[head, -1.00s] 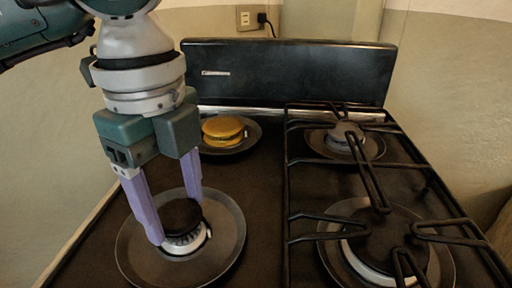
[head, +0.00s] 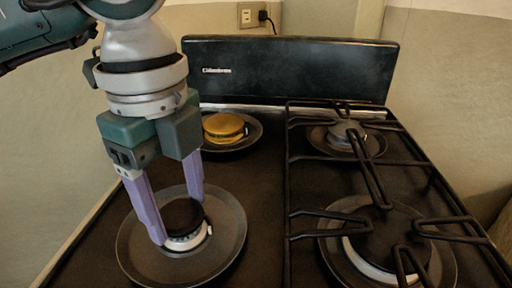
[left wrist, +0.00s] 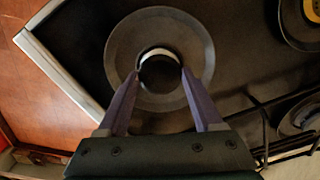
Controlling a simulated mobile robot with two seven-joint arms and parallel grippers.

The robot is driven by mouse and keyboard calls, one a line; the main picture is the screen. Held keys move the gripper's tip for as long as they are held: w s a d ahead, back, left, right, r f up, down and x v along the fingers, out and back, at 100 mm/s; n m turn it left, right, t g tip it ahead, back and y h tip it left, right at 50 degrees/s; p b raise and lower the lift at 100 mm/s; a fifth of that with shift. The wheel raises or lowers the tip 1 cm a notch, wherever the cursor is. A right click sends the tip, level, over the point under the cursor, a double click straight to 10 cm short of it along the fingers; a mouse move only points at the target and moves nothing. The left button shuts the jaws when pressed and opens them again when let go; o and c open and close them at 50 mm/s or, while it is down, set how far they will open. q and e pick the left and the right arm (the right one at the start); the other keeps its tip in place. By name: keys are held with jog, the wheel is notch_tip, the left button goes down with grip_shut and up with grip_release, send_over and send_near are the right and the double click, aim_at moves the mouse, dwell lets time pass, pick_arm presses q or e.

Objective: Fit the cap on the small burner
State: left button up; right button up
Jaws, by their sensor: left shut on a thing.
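My left gripper (head: 179,218) is shut on a round black cap (head: 183,214), its two purple fingers on either side of it. The cap is at the front-left burner (head: 190,241), whose pale ring shows below the cap's near edge. The cap covers most of the ring and looks about level; I cannot tell if it is fully seated. In the left wrist view the cap (left wrist: 160,73) lies between the fingertips, with a bright arc of the burner (left wrist: 158,51) showing beyond it. My right gripper is not in view.
A dark round pan (head: 232,240) surrounds the front-left burner. Behind it is a burner with a yellow top (head: 223,126). On the right, a black grate (head: 372,185) stands over two burners. The black backguard (head: 300,70) closes the rear.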

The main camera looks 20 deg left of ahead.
pick_arm(q)
jog(key=shift+f, duration=0.15)
dwell(0.4)
jog(key=o, duration=1.4)
jog(key=shift+r+p, duration=3.25)
jog(key=shift+r, duration=0.3)
